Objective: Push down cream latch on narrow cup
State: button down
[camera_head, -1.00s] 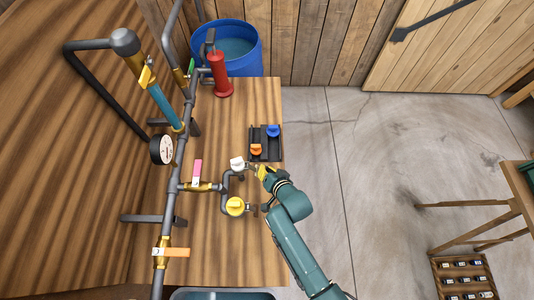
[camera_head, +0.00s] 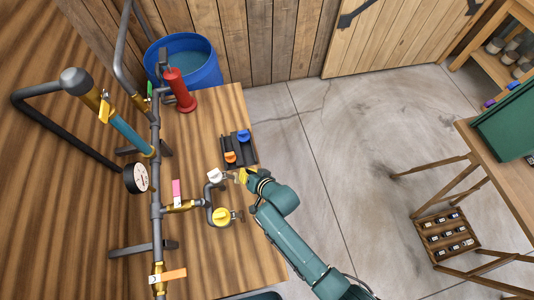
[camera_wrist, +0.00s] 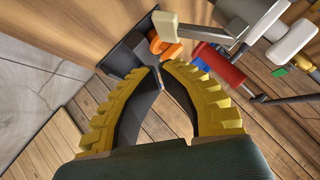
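A cream block (camera_wrist: 165,27) on the end of a grey bar shows in the wrist view, just above and beyond my fingertips. It appears apart from them; depth is hard to judge. I cannot clearly make out a narrow cup.
A black holder (camera_head: 227,152) with an orange latch (camera_head: 230,157) and a blue latch (camera_head: 243,136) sits just behind my gripper. A yellow knob (camera_head: 221,216) is in front. Pipes line the left. A red cylinder (camera_head: 180,92) and blue barrel (camera_head: 205,70) stand farther back.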

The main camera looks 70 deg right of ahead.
jog(key=s+a+r+p, duration=0.1)
jog(key=s+r, duration=0.4)
jog(key=s, duration=0.5)
jog(key=shift+s+a+r, duration=0.15)
jog(key=shift+s+a, duration=0.15)
jog(key=shift+a, duration=0.25)
